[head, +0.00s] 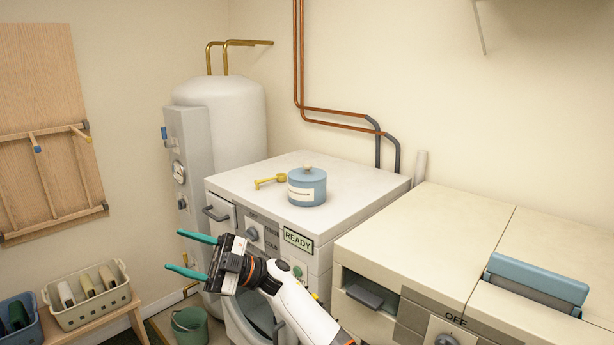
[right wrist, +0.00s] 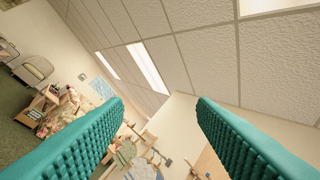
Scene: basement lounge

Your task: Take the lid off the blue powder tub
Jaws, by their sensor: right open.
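The blue powder tub (head: 307,190) stands upright on top of the white washing machine (head: 345,203). Its blue lid (head: 308,175) with a tan knob (head: 308,168) sits on it, and a pale label shows on its side. My right gripper (head: 181,254) is open and empty, its teal fingers pointing left, in front of the machine and lower left of the tub. In the right wrist view the two teal fingers (right wrist: 160,112) are wide apart with only the room and ceiling beyond. My left gripper is not in view.
A yellow scoop (head: 269,181) lies left of the tub. A second cream machine (head: 430,240) with a blue handle stands at the right. A white tank (head: 236,120) and copper pipes (head: 298,60) are behind. Baskets (head: 92,298) and a green bucket (head: 189,326) are lower left.

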